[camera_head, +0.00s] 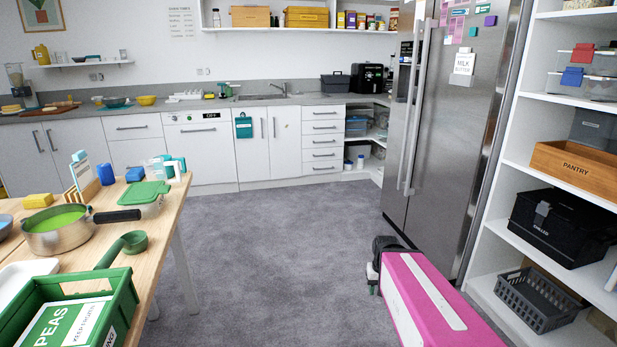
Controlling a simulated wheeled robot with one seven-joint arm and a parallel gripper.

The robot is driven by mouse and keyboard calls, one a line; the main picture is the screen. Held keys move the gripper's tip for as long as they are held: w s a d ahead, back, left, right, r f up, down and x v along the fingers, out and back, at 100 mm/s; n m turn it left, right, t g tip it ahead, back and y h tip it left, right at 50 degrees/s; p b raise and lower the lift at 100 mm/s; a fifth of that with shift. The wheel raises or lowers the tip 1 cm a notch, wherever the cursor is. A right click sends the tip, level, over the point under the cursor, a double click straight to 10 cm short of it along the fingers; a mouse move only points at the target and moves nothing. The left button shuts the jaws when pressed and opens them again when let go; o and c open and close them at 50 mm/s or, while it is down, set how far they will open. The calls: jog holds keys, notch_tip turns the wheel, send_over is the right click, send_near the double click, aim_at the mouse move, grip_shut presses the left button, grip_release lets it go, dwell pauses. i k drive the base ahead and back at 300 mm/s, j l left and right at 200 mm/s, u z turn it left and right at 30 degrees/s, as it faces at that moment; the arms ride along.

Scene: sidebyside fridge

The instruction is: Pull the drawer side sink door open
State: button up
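The sink cabinet has two white doors below the counter at the back. The drawer side sink door (285,149) is the right one, beside the drawer stack (322,141). It looks shut, and its vertical handle (274,127) is near its left edge. The other sink door (250,160) is also shut, with a green towel (243,125) on it. My pink arm reaches in from the bottom right. My gripper (376,288) seems to be at its dark far end, low over the floor and well apart from the door. Its fingers are too small to read.
Grey floor (280,255) lies clear between my arm and the sink cabinet. A wooden table (170,235) with a pan and green crate stands at the left. The steel fridge (455,120) and open shelves (560,180) stand at the right.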

aim_at(283, 121)
jog(key=i+u, duration=0.25)
jog(key=i, duration=0.65)
jog(key=i+u, duration=0.3)
jog(key=i, duration=0.55)
jog(key=i+z, duration=0.15)
jog(key=i, duration=0.45)
jog(key=i+j+z, duration=0.2)
jog(key=i, duration=0.35)
jog(key=i+j+z, duration=0.15)
jog(key=i, duration=0.45)
